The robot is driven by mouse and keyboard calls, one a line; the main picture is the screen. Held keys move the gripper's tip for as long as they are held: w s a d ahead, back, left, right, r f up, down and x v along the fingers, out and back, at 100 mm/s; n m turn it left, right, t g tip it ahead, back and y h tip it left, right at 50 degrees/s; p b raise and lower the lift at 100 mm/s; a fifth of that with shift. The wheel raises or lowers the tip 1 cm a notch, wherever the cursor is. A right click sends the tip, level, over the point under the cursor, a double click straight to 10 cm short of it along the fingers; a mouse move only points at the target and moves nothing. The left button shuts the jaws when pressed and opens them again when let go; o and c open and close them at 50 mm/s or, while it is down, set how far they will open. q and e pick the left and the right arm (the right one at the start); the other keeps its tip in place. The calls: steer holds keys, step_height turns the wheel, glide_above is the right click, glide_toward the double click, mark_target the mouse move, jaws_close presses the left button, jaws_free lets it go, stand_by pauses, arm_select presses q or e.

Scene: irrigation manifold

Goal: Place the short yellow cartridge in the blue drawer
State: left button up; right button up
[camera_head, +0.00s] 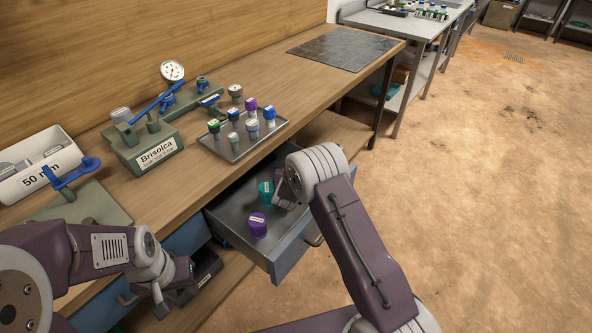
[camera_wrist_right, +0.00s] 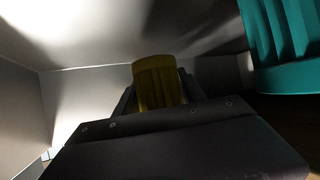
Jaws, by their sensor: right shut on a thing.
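The blue drawer (camera_head: 292,259) is pulled open under the workbench. My right gripper (camera_wrist_right: 157,90) is down inside it and shut on the yellow cartridge (camera_wrist_right: 157,80), whose ribbed top shows between the fingers in the right wrist view. In the head view my right wrist hides this cartridge, and I cannot tell whether it touches the drawer floor. My left gripper (camera_head: 172,292) hangs at the lower left, left of the drawer and away from it; whether its fingers are open is unclear.
In the drawer are a teal cartridge (camera_head: 265,191), close beside my right gripper, and a purple-capped one (camera_head: 257,226) nearer the front. A tray (camera_head: 238,152) of several cartridges, the Brisolca manifold block (camera_head: 143,158) and a white 50 mm bin (camera_head: 18,189) stand on the bench.

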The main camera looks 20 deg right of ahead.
steer(key=shift+f, duration=0.2)
steer(key=o, duration=1.5)
steer(key=shift+c, duration=0.2)
steer(key=shift+r, duration=0.3)
steer(key=shift+r+p, duration=0.55)
steer(key=shift+r, duration=0.1)
steer(key=p+v, duration=0.1)
steer(key=v, duration=1)
steer(key=shift+s+a, duration=0.2)
steer(key=shift+s, duration=0.25)
steer(key=shift+f, duration=0.1)
